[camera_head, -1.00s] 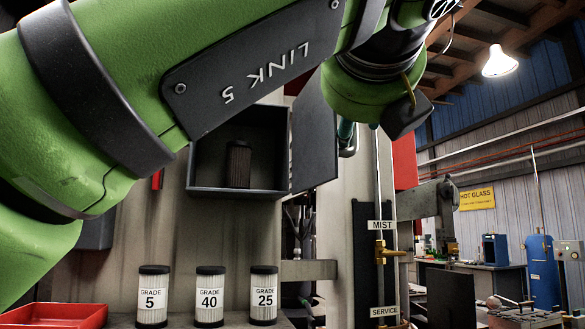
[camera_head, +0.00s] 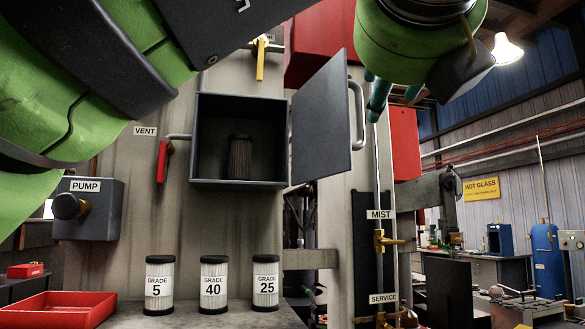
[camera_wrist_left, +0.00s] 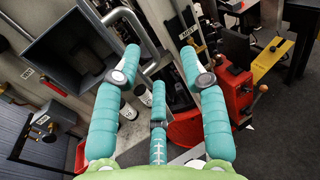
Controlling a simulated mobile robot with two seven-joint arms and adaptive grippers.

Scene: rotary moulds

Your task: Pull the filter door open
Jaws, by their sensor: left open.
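The filter door (camera_head: 320,120) is a dark panel hinged at the right side of the dark filter box (camera_head: 240,185). It stands wide open, swung out to the right, with a grey bar handle (camera_head: 358,115) on its outer face. A dark cylindrical filter (camera_head: 240,158) stands inside the box. My left gripper (camera_head: 378,95) is just right of the handle, partly hidden by its own wrist. In the left wrist view its teal fingers (camera_wrist_left: 161,62) are spread apart. The handle shows near the left fingertip; I cannot tell whether they touch. My right gripper is out of view.
A red tray (camera_head: 55,310) is at lower left. A red-handled vent valve (camera_head: 163,160) is left of the box. Pipes run right of the door.

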